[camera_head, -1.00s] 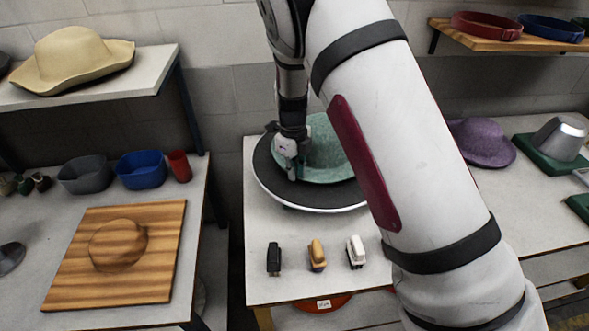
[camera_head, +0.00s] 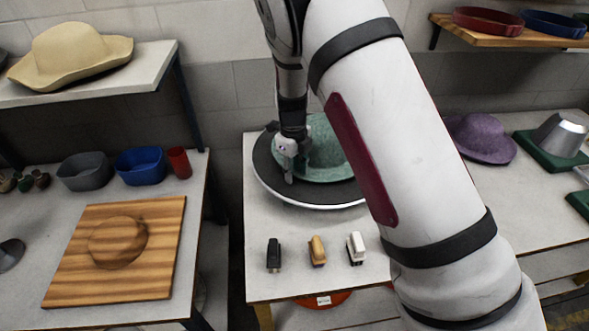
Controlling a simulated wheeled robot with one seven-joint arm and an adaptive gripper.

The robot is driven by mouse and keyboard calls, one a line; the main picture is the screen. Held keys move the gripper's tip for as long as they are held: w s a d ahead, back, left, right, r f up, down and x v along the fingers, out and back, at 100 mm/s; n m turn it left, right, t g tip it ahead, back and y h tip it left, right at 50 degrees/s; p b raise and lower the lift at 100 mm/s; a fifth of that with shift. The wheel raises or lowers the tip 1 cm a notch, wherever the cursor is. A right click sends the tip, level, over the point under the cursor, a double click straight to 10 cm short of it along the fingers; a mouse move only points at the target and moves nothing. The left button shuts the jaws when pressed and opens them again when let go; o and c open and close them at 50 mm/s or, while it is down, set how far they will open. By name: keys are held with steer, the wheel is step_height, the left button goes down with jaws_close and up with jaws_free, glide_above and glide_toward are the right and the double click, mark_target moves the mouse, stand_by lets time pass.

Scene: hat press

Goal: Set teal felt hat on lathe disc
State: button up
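The teal felt hat (camera_head: 326,150) rests on the dark round lathe disc (camera_head: 266,171), which has a pale rim and sits on the middle table. My arm hides the right part of the hat and disc. My gripper (camera_head: 288,178) points down over the left part of the disc, at the hat's left brim edge. Its fingers are small here, and I cannot tell whether they are open or touching the brim.
Three small brushes, black (camera_head: 274,254), tan (camera_head: 317,250) and white (camera_head: 356,248), stand in front of the disc. A purple hat (camera_head: 481,139) and a metal form on a green base (camera_head: 560,138) are right. A wooden board (camera_head: 75,262) and blue bowl (camera_head: 141,168) are left.

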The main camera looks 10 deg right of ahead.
steer(key=s+d+r+n+y, duration=0.1)
steer(key=s+r+n, duration=0.2)
steer(key=r, duration=0.7)
steer(key=s+d+r+n, duration=0.2)
steer(key=r, duration=0.8)
steer(key=s+d+r+n+t, duration=0.1)
steer(key=s+d+r+n, duration=0.1)
steer(key=s+n, duration=0.5)
steer(key=s+d+r+n+t, duration=0.2)
steer(key=s+d+r+n, duration=0.1)
steer(key=s+n, duration=0.4)
steer(key=s+d+r+n+t+b, duration=0.1)
steer(key=s+r+n, duration=0.3)
steer(key=s+n, duration=0.4)
steer(key=s+d+t, duration=0.1)
steer(key=s, duration=0.2)
steer(key=shift+s+d+r+h, duration=0.15)
steer(key=shift+s+r+h, duration=0.05)
steer(key=shift+r+h, duration=0.15)
